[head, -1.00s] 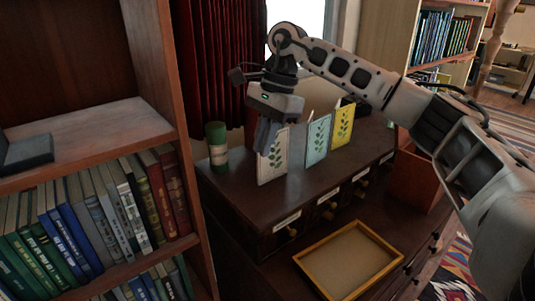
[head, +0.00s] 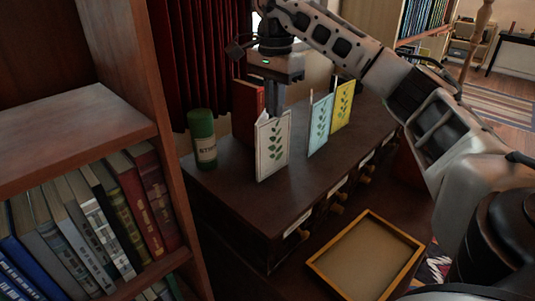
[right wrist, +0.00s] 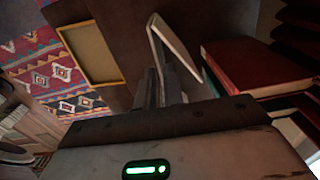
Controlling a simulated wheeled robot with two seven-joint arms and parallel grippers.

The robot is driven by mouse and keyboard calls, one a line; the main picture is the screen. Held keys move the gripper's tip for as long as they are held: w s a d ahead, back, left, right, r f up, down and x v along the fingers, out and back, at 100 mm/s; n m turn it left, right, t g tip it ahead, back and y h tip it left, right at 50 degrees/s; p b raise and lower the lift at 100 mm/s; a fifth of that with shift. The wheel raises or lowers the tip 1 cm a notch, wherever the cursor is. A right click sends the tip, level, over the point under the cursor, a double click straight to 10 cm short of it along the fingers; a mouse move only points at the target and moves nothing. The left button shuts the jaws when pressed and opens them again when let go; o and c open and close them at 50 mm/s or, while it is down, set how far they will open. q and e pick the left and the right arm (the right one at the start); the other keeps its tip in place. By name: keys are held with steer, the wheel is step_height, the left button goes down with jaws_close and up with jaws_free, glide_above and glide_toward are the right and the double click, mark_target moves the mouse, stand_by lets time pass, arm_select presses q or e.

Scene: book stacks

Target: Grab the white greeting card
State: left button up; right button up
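The white greeting card (head: 272,146) with a green leaf print stands upright on the dark cabinet top (head: 236,187) in the head view. In the right wrist view the white card (right wrist: 179,46) shows nearly edge-on as a folded, angled shape. My right gripper (head: 274,108) points down at the card's top edge, its fingers partly hidden behind the card. In the right wrist view its fingers (right wrist: 167,88) are close together against or beside the card; whether they pinch it is unclear. My left gripper is out of view.
A teal card (head: 320,124) and a yellow card (head: 342,105) stand to the right. A green canister (head: 203,139) is at left, and a red book (head: 247,108) stands behind. A wooden-framed tray (head: 366,256) lies in front. The bookshelf (head: 130,130) bounds the left.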

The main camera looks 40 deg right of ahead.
mark_target(272, 135)
step_height(272, 135, down, 7)
steer(key=shift+a, duration=0.2)
jaws_close()
stand_by(0.4)
